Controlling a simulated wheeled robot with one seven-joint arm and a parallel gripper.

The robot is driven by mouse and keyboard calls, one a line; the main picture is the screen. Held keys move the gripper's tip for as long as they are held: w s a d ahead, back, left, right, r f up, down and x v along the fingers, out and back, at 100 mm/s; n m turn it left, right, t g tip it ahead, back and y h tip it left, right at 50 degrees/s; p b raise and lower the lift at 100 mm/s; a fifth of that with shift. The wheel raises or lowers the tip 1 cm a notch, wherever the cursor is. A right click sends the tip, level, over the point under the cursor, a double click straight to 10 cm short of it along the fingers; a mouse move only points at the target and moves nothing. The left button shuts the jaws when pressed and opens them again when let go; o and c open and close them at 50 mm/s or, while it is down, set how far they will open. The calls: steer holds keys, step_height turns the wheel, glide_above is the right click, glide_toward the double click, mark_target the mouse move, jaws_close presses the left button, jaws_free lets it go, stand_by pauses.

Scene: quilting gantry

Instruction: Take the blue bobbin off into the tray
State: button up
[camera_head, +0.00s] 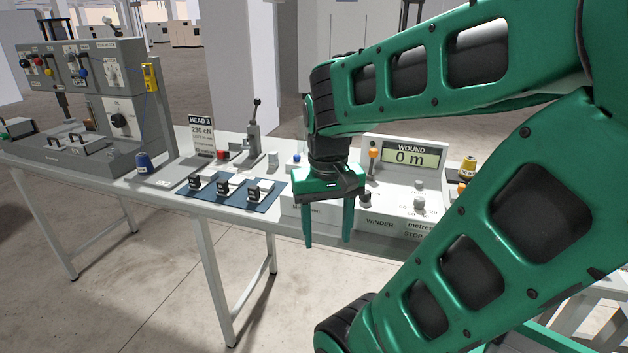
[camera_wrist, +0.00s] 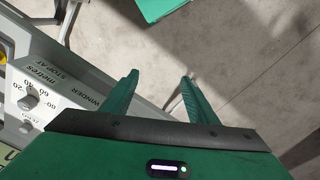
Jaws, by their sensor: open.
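My gripper (camera_head: 328,243) is open and empty, pointing down in front of the winder (camera_head: 408,193). Its two fingers also show in the wrist view (camera_wrist: 160,76), apart with only floor between them. A small blue piece (camera_head: 297,160) shows at the winder's left end; I cannot tell if it is the blue bobbin. I cannot tell if this is the tray.
The winder display reads 0 m. A yellow cone (camera_head: 468,167) stands behind its right end. A lever stand (camera_head: 253,133) and a HEAD 3 sign (camera_head: 201,135) stand behind the mat. A grey control machine (camera_head: 90,105) fills the left. Open floor (camera_head: 170,310) lies in front.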

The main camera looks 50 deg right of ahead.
steer(key=w+d+r+m+h, duration=0.2)
steer(key=w+d+r+m, duration=0.25)
steer(key=w+d, duration=0.35)
steer(key=w+d+r+m+h, duration=0.2)
steer(key=w+d+r+m, duration=0.2)
steer(key=w+d+r, duration=0.45)
steer(key=f, duration=0.4)
steer(key=w+d+f, duration=0.1)
steer(key=f, duration=0.3)
steer(key=w+d+f, duration=0.1)
steer(key=f, duration=0.3)
steer(key=shift+w+d+f, duration=0.1)
steer(key=shift+w+f, duration=0.15)
steer(key=c, duration=1.1)
